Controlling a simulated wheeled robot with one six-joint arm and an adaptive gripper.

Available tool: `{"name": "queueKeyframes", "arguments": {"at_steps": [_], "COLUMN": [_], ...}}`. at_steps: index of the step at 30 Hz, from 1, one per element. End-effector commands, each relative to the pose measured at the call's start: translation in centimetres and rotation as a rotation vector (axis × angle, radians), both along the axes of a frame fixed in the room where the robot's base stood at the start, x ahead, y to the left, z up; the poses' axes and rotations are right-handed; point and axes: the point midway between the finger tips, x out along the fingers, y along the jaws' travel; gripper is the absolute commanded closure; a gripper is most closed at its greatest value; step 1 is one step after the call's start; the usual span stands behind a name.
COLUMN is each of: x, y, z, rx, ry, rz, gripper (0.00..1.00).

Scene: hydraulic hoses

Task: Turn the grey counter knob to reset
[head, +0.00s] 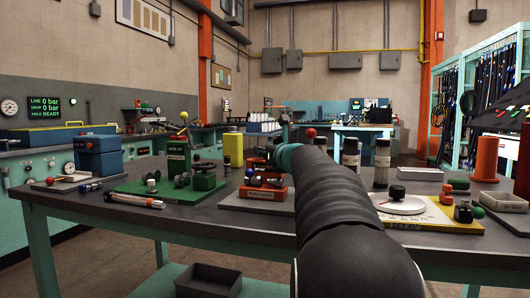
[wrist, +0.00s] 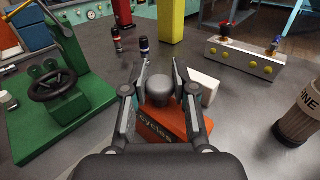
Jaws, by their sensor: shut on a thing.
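In the wrist view, the grey counter knob (wrist: 160,90) is a round dark-grey knob on top of an orange-red counter box (wrist: 172,131). The box has the word "cycles" on its face, partly covered by my gripper. My gripper (wrist: 160,75) has one finger on each side of the knob and is shut on it. The counter's number display cannot be made out. In the head view, my dark arm reaches forward over the bench and hides much of the gripper and whatever is directly behind it.
A green stand with a black handwheel (wrist: 52,84) is left of the counter in the wrist view. A grey block with yellow buttons (wrist: 240,58) and a labelled cylinder (wrist: 298,122) are to the right. The bench (head: 180,222) is crowded; a wall display (head: 44,107) reads 0 bar.

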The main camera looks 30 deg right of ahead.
Motion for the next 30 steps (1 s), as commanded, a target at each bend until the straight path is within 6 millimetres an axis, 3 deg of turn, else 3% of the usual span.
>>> {"name": "queueKeyframes", "arguments": {"at_steps": [15,30], "x": [0.05,-0.08], "y": [0.06,-0.07], "z": [0.05,0.12], "rx": [0.000,0.000], "ry": [-0.002,-0.002], "rz": [-0.300,-0.353], "gripper": [1.00,1.00]}}
